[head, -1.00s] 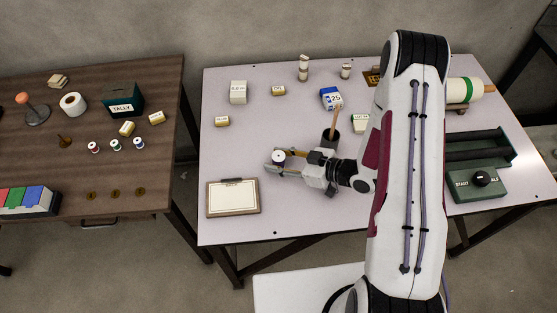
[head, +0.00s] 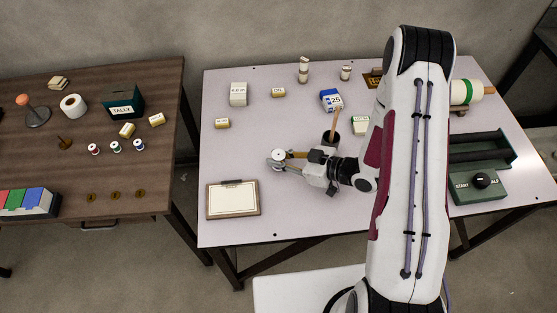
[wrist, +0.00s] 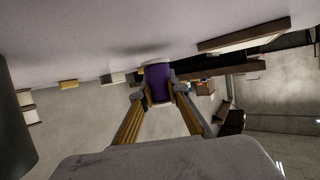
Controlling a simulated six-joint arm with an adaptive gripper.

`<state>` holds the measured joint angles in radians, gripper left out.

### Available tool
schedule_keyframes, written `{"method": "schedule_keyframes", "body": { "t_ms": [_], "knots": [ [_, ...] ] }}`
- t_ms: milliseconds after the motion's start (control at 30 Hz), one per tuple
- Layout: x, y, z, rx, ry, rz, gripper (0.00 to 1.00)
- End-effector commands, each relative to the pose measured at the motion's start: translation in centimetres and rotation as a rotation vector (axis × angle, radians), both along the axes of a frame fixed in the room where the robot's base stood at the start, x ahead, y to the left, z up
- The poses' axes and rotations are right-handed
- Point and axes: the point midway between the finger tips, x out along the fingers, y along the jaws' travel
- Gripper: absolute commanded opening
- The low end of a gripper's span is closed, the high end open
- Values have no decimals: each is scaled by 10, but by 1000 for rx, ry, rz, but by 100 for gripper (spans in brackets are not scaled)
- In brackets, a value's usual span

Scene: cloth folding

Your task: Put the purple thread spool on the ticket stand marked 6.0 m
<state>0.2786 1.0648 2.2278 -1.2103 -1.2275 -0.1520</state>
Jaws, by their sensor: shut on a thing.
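The purple thread spool (wrist: 158,82) is between my fingertips in the wrist view, with its purple side showing. In the head view only the pale top of the spool (head: 277,155) shows clearly. My gripper (head: 281,159) is shut on it, over the middle left of the pale table. I cannot tell whether the spool touches the table. Several small cream ticket stands are on the table: a larger white one (head: 238,94), a small one (head: 278,91), one at the left (head: 222,123) and one near my arm (head: 361,124). Their markings are too small to read surely.
A clipboard (head: 233,199) lies in front of my gripper. A blue-and-white 25 block (head: 331,99) is farther back. The table between the clipboard and the back stands is mostly clear.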

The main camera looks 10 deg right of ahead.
Motion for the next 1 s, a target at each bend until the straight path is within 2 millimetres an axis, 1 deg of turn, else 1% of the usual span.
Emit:
{"method": "schedule_keyframes", "body": {
  "t_ms": [400,600,800,1000],
  "knots": [
    [0,0,45,-1,-3,0,2],
    [0,0,65,-1,-3,0,2],
    [0,0,77,-1,-2,1,2],
    [0,0,82,-1,-2,1,2]
  ]
}}
